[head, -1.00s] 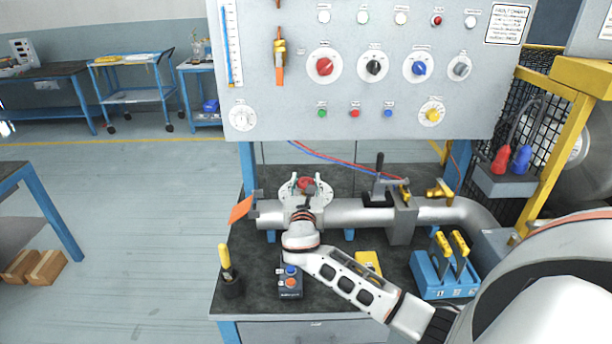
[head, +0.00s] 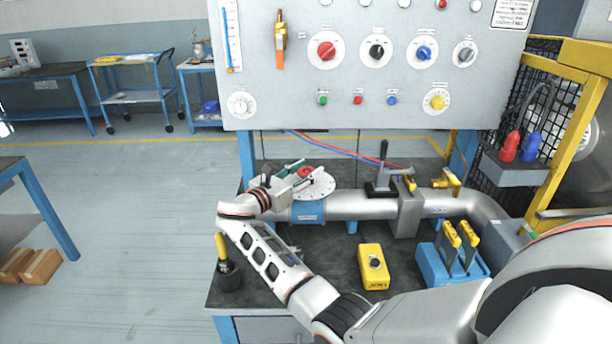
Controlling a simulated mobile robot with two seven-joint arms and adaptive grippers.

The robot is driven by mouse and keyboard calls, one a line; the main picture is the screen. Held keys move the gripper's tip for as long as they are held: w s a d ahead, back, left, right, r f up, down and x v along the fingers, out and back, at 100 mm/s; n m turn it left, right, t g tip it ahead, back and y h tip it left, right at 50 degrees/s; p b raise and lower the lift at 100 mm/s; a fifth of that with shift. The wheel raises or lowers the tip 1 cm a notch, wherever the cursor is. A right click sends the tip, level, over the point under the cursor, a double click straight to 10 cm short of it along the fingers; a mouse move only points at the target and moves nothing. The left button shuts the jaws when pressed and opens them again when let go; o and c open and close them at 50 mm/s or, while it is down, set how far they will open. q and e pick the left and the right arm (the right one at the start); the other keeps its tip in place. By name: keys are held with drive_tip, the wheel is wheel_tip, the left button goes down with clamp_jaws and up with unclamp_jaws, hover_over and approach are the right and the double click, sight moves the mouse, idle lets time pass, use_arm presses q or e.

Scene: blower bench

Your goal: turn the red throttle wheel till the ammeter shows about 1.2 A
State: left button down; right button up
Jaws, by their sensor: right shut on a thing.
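The red throttle wheel (head: 306,172) sits on a pale round dial plate (head: 321,186) above the grey pipe (head: 360,205) on the bench. Only part of the red shows; my gripper covers its left side. My right gripper (head: 297,175) reaches in from the left, low over the plate, and is shut on the wheel. The finger contact is small and partly hidden. I cannot make out an ammeter with a readable needle. My left gripper is not in view.
A panel with knobs (head: 375,50) stands behind the bench. A black-handled lever (head: 383,165) rises right of the wheel. A yellow box (head: 374,268), a blue switch block (head: 450,265) and a yellow-handled tool in a holder (head: 229,281) stand in front.

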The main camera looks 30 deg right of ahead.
sight(307, 170)
idle(0.4)
drive_tip(key=o, duration=1.1)
drive_tip(key=shift+d, duration=0.1)
wheel_tip(307, 170, up, 10)
